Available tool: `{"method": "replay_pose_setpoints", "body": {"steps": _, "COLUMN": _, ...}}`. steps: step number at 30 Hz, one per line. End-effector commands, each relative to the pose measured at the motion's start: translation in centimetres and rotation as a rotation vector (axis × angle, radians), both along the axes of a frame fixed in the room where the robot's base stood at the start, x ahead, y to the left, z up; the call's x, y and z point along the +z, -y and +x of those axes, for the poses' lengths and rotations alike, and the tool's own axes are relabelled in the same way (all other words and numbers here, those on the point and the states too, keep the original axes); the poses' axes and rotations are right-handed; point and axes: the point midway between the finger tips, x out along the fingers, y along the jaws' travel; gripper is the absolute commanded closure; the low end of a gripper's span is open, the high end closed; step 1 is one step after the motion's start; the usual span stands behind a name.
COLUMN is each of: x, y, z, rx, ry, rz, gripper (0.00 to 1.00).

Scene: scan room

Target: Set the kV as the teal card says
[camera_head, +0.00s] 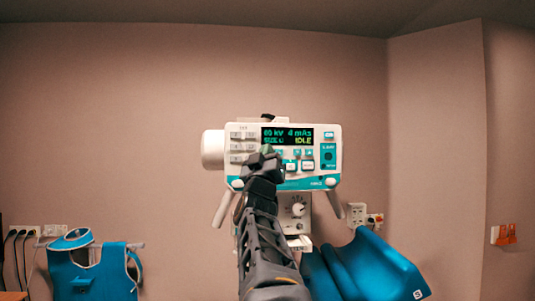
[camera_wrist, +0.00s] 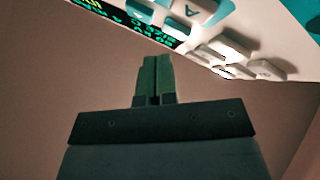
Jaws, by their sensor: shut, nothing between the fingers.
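Grey and teal buttons sit around the display. My gripper (camera_head: 266,150) is shut and empty in front of the console, covering part of its lower-left middle. In the wrist view, the green fingertips (camera_wrist: 155,77) are together below the tilted console face (camera_wrist: 268,40), and they look apart from it. I cannot make out a teal card.
A rotary dial (camera_head: 298,208) is on a box under the console. A blue apron (camera_head: 92,272) hangs at the lower left. Blue padded shapes (camera_head: 375,265) stand at the lower right. Sockets with cables (camera_head: 20,233) are at the left wall. The wall above is clear.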

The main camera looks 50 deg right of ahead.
Motion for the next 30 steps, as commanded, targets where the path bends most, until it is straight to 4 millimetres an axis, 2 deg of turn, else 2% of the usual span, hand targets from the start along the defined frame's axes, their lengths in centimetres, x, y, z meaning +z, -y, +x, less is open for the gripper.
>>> {"method": "replay_pose_setpoints", "body": {"steps": 30, "x": 0.01, "y": 0.59, "z": 0.77, "rx": 0.0, "ry": 0.0, "rz": 0.0, "gripper": 1.0}}
